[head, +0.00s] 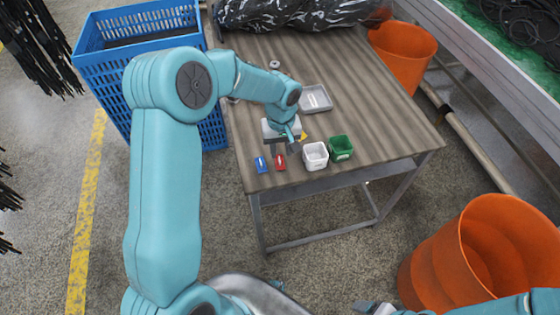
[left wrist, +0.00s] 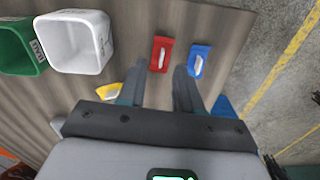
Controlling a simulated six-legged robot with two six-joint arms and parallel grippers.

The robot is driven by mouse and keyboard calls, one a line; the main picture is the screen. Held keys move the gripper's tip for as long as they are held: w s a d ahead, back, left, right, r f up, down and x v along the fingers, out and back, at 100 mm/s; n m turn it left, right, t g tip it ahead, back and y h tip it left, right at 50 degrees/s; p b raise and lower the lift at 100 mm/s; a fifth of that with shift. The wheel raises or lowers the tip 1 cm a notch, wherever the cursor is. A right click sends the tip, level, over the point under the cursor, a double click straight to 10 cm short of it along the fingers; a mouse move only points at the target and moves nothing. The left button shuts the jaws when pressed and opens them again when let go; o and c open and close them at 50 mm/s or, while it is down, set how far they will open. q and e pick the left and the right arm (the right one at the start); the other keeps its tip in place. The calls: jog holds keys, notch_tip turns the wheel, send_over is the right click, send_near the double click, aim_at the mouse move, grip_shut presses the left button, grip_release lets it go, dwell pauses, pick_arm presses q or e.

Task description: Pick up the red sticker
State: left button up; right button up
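The red sticker (head: 280,162) lies flat near the front edge of the table (head: 390,130), with a white mark on it. It also shows in the left wrist view (left wrist: 162,54), just beyond the fingertips. My left gripper (head: 282,147) is open above the table, a little behind the red sticker. In the left wrist view its fingers (left wrist: 157,80) are apart with nothing between them. The blue sticker (head: 261,165) lies beside the red one, apart from it. Part of my right arm's end (head: 376,308) shows at the bottom edge; its fingers are not clear.
A white bin (head: 315,156) and a green bin (head: 341,148) stand right of the red sticker. A yellow piece (left wrist: 108,91) lies by my left gripper. A grey tray (head: 322,103) is farther back. A blue crate (head: 95,50) stands left, orange bins (head: 425,255) right.

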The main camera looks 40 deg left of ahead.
aim_at(280, 161)
pick_arm(q)
notch_tip(280, 161, down, 4)
jog(key=shift+s+f, duration=0.1)
jog(key=shift+f, duration=0.15)
jog(key=shift+s+r, duration=0.1)
jog(key=c, duration=0.3)
grip_shut()
